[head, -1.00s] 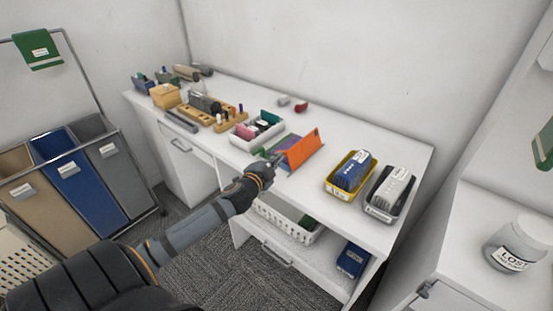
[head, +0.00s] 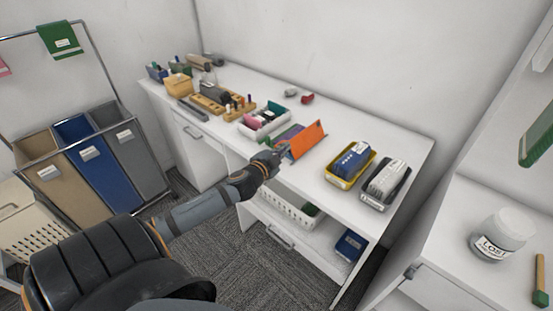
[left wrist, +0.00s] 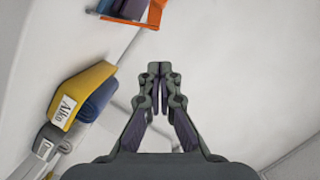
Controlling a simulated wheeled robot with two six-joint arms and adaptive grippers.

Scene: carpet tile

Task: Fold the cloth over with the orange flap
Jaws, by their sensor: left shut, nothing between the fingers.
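The orange flap (head: 307,140) stands tilted up on the white desk, and its edge also shows at the top of the left wrist view (left wrist: 155,13). A green and purple folded piece (head: 284,135), which looks like the cloth, lies against its left side. How the two join is too small to tell. My left gripper (head: 281,156) is shut and empty, at the desk's front edge just in front of and left of the flap. In the left wrist view its fingertips (left wrist: 159,70) are together, apart from the flap. My right gripper is not in view.
Right of the flap are a yellow tray (head: 334,181) with a blue bundle and a dark tray (head: 371,201) with a grey bundle. A white bin (head: 250,132) stands to the left. Bare desk lies behind the flap and between it and the yellow tray.

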